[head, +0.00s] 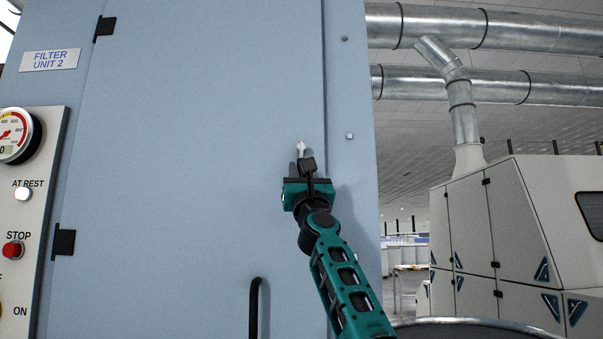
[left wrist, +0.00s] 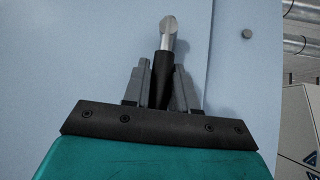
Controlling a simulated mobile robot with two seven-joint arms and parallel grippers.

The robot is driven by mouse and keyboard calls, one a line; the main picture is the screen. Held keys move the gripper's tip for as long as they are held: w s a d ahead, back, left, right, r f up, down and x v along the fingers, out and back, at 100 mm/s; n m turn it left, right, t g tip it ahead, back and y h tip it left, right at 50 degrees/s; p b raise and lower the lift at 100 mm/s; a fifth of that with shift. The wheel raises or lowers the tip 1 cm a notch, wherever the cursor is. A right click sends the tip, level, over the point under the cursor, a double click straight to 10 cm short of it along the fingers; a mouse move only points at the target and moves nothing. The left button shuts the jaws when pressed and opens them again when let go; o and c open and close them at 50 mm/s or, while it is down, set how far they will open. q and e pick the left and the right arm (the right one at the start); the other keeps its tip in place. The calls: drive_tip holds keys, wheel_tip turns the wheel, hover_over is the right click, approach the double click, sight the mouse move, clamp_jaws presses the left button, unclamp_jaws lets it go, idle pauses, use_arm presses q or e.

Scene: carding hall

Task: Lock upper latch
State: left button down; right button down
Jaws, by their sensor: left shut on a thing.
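The upper latch (head: 301,147) is on the pale blue door of the filter unit, near the door's right edge. Its silver end shows above my left gripper (head: 302,168). In the left wrist view the latch (left wrist: 169,36) has a silver end and a black grip (left wrist: 165,80), and it stands about upright. My left gripper (left wrist: 164,85) is shut on the black grip, with a grey finger on each side. The lower part of the latch is hidden by the gripper. My right gripper is not in view.
The door (head: 200,150) has a black pull handle (head: 256,300) lower down and black hinges (head: 64,241) at left. A control panel (head: 40,190) with a gauge and buttons is at far left. Right of the cabinet are ducts (head: 500,30) and a white machine (head: 500,220).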

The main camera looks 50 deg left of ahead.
use_arm(q)
drive_tip(key=shift+d+r, duration=0.1)
drive_tip(key=c, duration=1)
unclamp_jaws()
drive_tip(key=b+v, duration=0.3)
drive_tip(key=v, duration=1)
drive_tip(key=shift+b, duration=0.35)
